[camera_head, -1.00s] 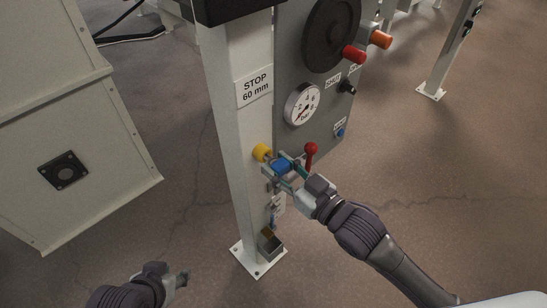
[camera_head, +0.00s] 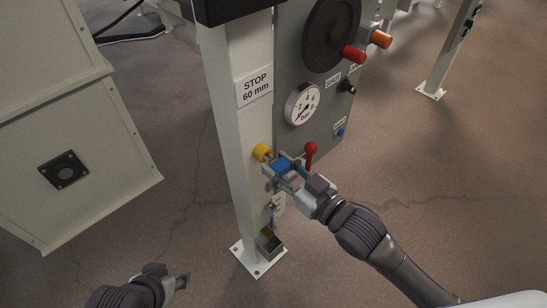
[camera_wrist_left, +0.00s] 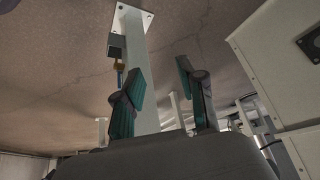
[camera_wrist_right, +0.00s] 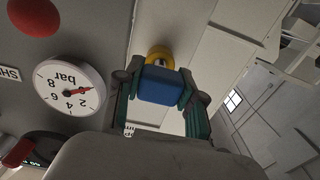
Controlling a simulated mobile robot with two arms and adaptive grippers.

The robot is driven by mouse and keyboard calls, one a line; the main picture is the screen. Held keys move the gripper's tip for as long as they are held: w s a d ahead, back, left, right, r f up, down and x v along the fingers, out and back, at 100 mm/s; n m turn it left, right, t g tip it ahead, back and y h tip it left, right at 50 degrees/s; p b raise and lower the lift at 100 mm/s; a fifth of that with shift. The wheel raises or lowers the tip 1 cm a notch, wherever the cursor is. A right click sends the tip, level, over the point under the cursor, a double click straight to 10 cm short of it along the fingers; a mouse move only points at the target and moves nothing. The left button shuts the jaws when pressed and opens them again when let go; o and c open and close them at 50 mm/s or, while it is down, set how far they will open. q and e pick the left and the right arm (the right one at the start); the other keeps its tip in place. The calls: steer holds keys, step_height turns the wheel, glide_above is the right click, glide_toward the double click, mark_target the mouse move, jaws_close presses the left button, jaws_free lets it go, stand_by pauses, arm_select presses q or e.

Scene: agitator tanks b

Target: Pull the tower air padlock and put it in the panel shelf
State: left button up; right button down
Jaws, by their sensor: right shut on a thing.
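The blue padlock (camera_head: 281,166) is at the post beside the grey panel (camera_head: 320,75), close to a yellow knob-like part (camera_head: 261,152). My right gripper (camera_head: 283,168) is shut on the padlock. In the right wrist view the blue body (camera_wrist_right: 158,85) sits between the two fingers, with the yellow part (camera_wrist_right: 160,56) right behind it. I cannot tell if the shackle is still hooked there. A small grey box-like holder (camera_head: 271,244), possibly the shelf, is low on the post. My left gripper (camera_head: 184,279) is empty; its fingers (camera_wrist_left: 163,92) are apart.
The white post (camera_head: 233,130) carries a "STOP 60 mm" label. The panel has a pressure gauge (camera_head: 302,104), a red-ball lever (camera_head: 311,149) close to my right gripper, and a dark wheel (camera_head: 331,33). A pale cabinet (camera_head: 70,130) stands left.

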mark_target(285, 171)
steer(key=shift+p+v, duration=0.5)
steer(key=shift+v, duration=0.55)
arm_select(q)
steer(key=shift+s+a+g+y+p, duration=0.1)
steer(key=shift+s+a+g, duration=0.1)
steer(key=shift+s+g, duration=0.35)
steer(key=shift+s+a+g+y+p, duration=0.1)
steer(key=shift+s+a+g, duration=0.15)
steer(key=shift+s, duration=0.6)
steer(key=shift+s+a+g+y+p, duration=0.15)
steer(key=shift+s+g, duration=0.25)
steer(key=shift+s, duration=0.3)
arm_select(e)
steer(key=shift+v, duration=0.9)
